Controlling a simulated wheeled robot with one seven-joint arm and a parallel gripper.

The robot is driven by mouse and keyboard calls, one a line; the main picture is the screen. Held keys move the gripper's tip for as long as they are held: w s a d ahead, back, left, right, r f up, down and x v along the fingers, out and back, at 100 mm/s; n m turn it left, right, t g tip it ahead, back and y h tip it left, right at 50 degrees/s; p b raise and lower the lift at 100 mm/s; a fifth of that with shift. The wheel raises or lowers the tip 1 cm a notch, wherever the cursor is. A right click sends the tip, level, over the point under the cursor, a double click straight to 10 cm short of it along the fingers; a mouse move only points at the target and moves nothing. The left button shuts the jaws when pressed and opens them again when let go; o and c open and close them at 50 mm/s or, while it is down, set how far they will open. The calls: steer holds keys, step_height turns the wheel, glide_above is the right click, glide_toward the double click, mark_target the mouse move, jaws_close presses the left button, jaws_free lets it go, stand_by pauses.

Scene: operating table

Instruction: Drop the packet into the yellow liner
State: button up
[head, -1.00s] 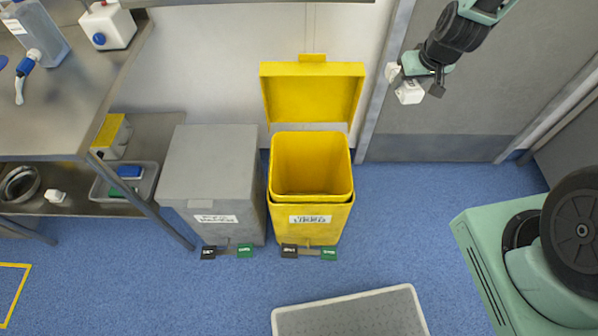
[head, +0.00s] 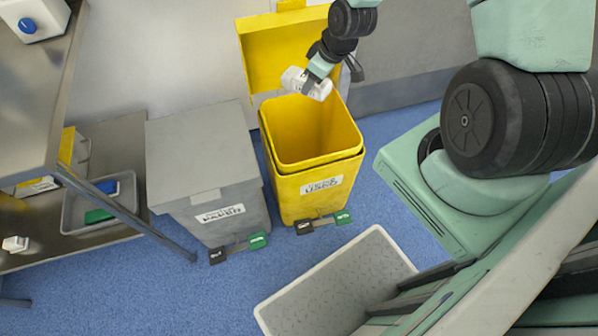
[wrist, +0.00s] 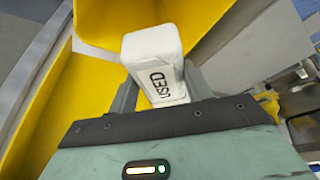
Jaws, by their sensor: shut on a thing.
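My gripper (head: 318,85) is shut on a white packet (head: 296,79), held above the back rim of the yellow bin. In the wrist view the packet (wrist: 153,60) sits between the fingers and bears the word "USED". The yellow liner (head: 310,130) stands open in the yellow bin (head: 313,197), whose raised lid (head: 272,55) is behind it. The bin's front label ends in "USED". The inside of the liner looks empty as far as I can see. Yellow walls also show around the packet in the wrist view.
A grey lidded bin (head: 200,150) stands shut to the left, with pedals (head: 240,248) in front. A grey step or tray (head: 335,280) lies on the blue floor. A steel bench (head: 38,90) with a shelf is at far left.

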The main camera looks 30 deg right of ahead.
step_height(320, 180, down, 14)
steer(key=s+d+n+b, duration=0.1)
steer(key=d+n+b, duration=0.1)
steer(key=b, duration=0.9)
steer(key=shift+s+d+n+y, duration=0.2)
steer(key=shift+d+n+y, duration=0.2)
steer(key=shift+n, duration=0.2)
steer(key=shift+f, duration=0.1)
steer(key=o, duration=1.1)
steer(key=shift+c, duration=0.2)
steer(key=p+v, duration=0.7)
steer(key=v, duration=1)
steer(key=shift+w+d+r, duration=0.2)
steer(key=shift+w+r, duration=0.05)
